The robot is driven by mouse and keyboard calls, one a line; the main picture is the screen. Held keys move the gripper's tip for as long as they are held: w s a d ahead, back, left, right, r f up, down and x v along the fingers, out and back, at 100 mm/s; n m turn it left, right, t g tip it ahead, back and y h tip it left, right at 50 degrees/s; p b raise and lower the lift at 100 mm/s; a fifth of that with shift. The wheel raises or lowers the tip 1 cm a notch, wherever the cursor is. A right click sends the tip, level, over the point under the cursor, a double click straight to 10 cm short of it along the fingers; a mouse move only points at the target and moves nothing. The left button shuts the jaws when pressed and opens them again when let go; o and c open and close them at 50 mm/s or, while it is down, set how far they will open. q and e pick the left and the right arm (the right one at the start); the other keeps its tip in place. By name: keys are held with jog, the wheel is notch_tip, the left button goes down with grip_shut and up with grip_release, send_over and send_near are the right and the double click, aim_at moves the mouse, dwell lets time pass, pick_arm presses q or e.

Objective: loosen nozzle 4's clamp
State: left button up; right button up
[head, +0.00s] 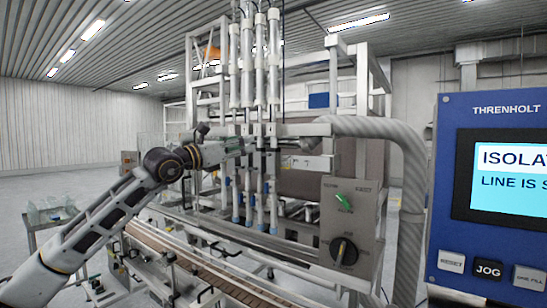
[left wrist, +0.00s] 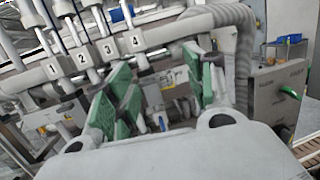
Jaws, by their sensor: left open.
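The nozzles stand in a row of several upright tubes in the head view, with blue tips low down; the rightmost (head: 273,205) is partly behind other parts. In the left wrist view the crossbar carries labels 1 to 4, and the label 4 (left wrist: 136,41) is at the right of the row. Nozzle 4's tube (left wrist: 143,62) shows just under it; its clamp cannot be made out clearly. My left gripper (head: 238,146) is at bar height in front of the nozzles. Its green fingers (left wrist: 165,90) are spread and empty, below label 4. My right gripper is not in view.
A control panel (head: 452,130) with a screen stands at the right. A grey box with a green switch and a black knob (head: 344,250) is on the machine frame. A thick hose (head: 385,128) bends down beside it. A conveyor (head: 190,258) runs below.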

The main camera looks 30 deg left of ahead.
pick_arm(q)
jog(key=f+y, duration=0.1)
jog(key=a+f+n+g+y, duration=0.1)
jog(key=a+f+n+y, duration=0.1)
jog(key=f+y, duration=0.1)
jog(key=shift+w+f, duration=0.1)
jog(key=shift+w, duration=0.3)
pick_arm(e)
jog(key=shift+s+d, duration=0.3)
pick_arm(q)
jog(key=shift+d, duration=0.15)
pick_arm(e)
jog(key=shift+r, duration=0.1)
pick_arm(q)
jog(key=shift+w+p, duration=0.2)
jog(key=shift+p, duration=0.1)
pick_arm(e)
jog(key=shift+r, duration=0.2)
